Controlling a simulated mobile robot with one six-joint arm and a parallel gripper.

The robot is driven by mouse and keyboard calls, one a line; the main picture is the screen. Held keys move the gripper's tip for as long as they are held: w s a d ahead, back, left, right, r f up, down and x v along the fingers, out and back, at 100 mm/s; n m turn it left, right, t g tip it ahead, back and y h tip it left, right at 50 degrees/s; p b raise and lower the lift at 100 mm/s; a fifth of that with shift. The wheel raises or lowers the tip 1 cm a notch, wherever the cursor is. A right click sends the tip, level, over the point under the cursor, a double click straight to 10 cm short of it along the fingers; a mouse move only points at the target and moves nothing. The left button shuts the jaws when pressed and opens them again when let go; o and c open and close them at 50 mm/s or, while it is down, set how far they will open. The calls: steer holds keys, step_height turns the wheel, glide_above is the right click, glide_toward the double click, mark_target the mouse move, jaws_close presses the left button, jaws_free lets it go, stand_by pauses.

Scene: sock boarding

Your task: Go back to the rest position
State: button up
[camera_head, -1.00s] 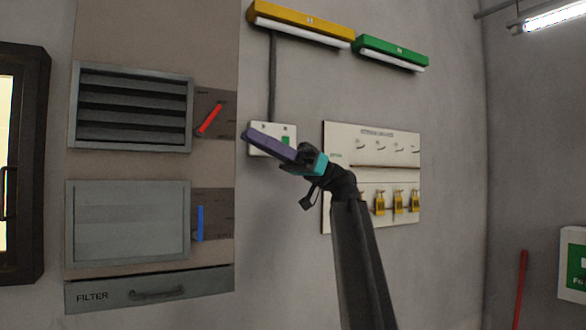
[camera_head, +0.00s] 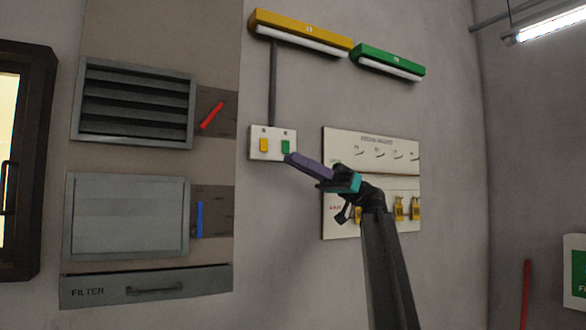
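My gripper (camera_head: 308,165) is raised in front of the wall, pointing up and left. Its purple fingers lie together in line as seen from here, so whether they are open or shut does not show. Nothing is seen held in it. Its tip overlaps the lower right edge of the switch plate (camera_head: 274,143) in the picture; whether it touches cannot be told. The plate has a yellow switch (camera_head: 264,145) and a green switch (camera_head: 286,147), both visible. My arm rises from the bottom right and covers part of the padlock board (camera_head: 345,145).
A yellow lamp (camera_head: 300,32) and a green lamp (camera_head: 388,62) are on the wall above. Left are a louvred vent (camera_head: 135,105) with a red lever (camera_head: 212,115), a closed panel (camera_head: 127,218) with a blue lever (camera_head: 200,220), and a filter drawer (camera_head: 146,287). Yellow padlocks (camera_head: 400,209) hang right.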

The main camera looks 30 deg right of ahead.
steer(key=shift+w+d+f, duration=0.1)
steer(key=shift+d+f, duration=0.05)
steer(key=shift+d, duration=0.35)
stand_by(0.5)
